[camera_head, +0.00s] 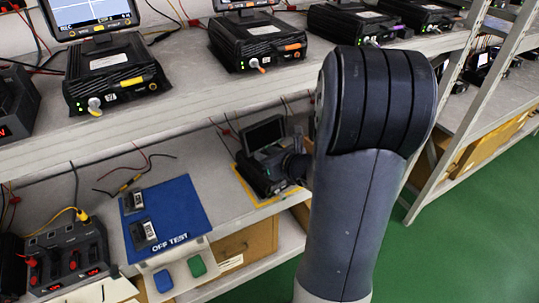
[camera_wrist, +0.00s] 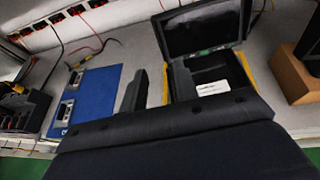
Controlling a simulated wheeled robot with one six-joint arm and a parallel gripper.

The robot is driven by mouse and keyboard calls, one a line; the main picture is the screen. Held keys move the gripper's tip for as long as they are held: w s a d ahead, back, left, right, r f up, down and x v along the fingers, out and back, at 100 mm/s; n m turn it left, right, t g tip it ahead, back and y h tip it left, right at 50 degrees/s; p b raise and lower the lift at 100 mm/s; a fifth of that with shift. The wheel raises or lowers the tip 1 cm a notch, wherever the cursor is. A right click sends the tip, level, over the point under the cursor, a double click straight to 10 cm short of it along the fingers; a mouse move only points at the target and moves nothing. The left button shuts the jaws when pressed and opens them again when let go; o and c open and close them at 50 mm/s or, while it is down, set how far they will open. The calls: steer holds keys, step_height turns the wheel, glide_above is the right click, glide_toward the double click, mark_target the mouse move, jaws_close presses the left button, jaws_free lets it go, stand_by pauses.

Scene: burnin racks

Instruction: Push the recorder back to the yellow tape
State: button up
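The recorder (camera_head: 265,172) is a black box with a raised dark screen, standing on the lower shelf. In the wrist view the recorder (camera_wrist: 210,73) shows its screen and a white label. Yellow tape (camera_head: 243,187) shows on the shelf along its left and front sides; in the wrist view yellow tape (camera_wrist: 245,69) shows on its right. My gripper (camera_head: 299,165) is at the recorder's right front in the head view, partly hidden by my arm. In the wrist view my gripper (camera_wrist: 158,72) has two dark fingers apart with nothing between; contact with the recorder cannot be told.
A blue OFF TEST mat (camera_head: 165,218) with two small devices lies left of the recorder. A black unit with red displays (camera_head: 68,255) stands farther left. A brown box (camera_wrist: 295,78) is at right in the wrist view. The upper shelf (camera_head: 190,95) with several recorders overhangs.

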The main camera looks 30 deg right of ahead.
mark_target(246, 145)
steer(key=x, duration=1)
steer(key=shift+b, duration=0.3)
jaws_close()
stand_by(0.9)
jaws_free()
